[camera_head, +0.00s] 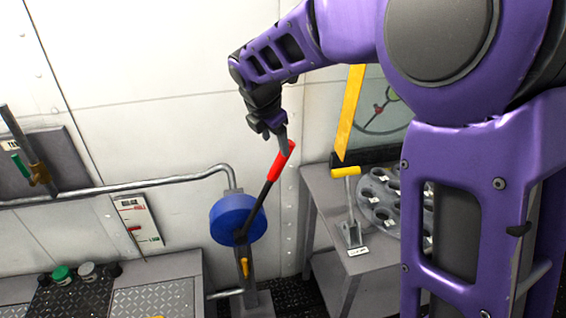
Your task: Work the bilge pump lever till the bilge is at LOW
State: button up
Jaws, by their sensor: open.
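The bilge pump is a blue round body (236,219) on a grey post, with a dark lever leaning up to the right and ending in a red grip (282,160). My gripper (284,148) is open at the upper end of the red grip, pointing down. One finger overlaps the grip in the picture; I cannot tell whether they touch. The bilge gauge (137,222) is a white plate on the wall with a red marker about midway on its scale, above a green lower label. The label wording is too small to read surely.
A grey table (330,199) at right holds a yellow-handled lever (345,172) and a grey holed disc (376,200). A metal pipe (110,188) runs along the wall to the pump. A bench with green and dark knobs (62,273) stands lower left. My purple arm blocks the right side.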

aim_at(282, 166)
jog(key=x, duration=1.3)
jog(key=shift+w+f+b, duration=0.25)
jog(key=shift+b, duration=0.1)
grip_shut()
dwell(0.7)
